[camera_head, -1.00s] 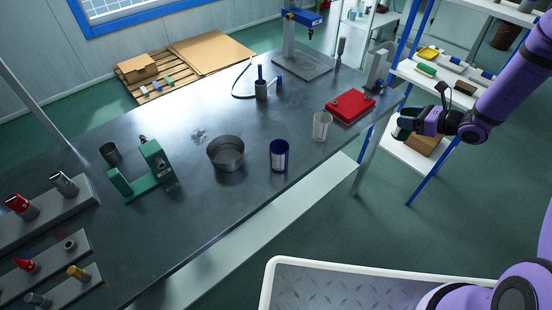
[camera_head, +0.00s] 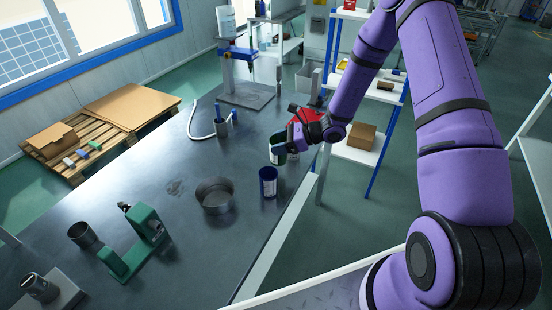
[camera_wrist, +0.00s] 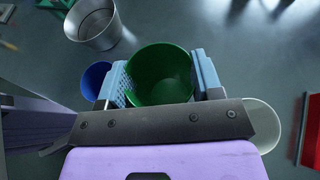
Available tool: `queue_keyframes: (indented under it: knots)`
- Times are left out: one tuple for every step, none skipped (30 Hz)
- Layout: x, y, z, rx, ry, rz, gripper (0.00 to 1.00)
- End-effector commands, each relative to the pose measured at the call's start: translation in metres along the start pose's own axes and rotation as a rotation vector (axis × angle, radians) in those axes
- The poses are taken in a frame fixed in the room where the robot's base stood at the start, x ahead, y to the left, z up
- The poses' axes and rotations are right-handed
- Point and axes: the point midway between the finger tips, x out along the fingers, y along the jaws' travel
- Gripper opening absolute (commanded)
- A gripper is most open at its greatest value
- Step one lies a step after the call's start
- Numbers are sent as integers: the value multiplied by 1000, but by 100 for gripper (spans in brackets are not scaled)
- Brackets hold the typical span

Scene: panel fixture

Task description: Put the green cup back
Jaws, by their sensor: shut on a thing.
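The green cup (camera_head: 277,155) is held at the right part of the grey table (camera_head: 150,200), just behind the blue cup (camera_head: 268,187). My gripper (camera_head: 285,146) is shut on it. In the wrist view the green cup (camera_wrist: 160,75) sits upright between the two blue finger pads, its open mouth facing the camera. The blue cup (camera_wrist: 94,80) shows to the left of the fingers, and a clear cup (camera_wrist: 264,125) to the right, partly hidden by my gripper. I cannot tell whether the green cup's base touches the table.
A metal pan (camera_head: 215,197) stands left of the blue cup. A red case (camera_head: 305,127) lies behind my gripper. A green clamp-like fixture (camera_head: 135,245) and a dark cup (camera_head: 84,236) stand at the front left. A shelf rack (camera_head: 370,110) is at the right.

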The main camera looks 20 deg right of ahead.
Motion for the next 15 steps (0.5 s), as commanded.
queue_keyframes:
  knots:
    - [2,0,-6,2,0,0,34]
    - [3,0,-8,1,0,0,34]
    - [4,0,-10,1,0,0,34]
    - [5,0,-11,0,0,-1,34]
    - [5,0,-12,0,-1,-1,34]
    - [6,0,-14,0,-1,-1,34]
    - [7,-1,-16,0,-1,-1,34]
    - [8,-1,-19,1,-1,-1,34]
    - [10,0,-23,2,-1,-1,34]
    - [11,0,-27,3,-1,0,34]
    - [13,0,-31,3,-1,0,34]
    - [15,0,-36,3,-1,0,34]
    - [17,0,-41,3,-1,0,34]
    - [18,0,-44,3,-1,-1,34]
    - [20,0,-47,2,-1,-1,34]
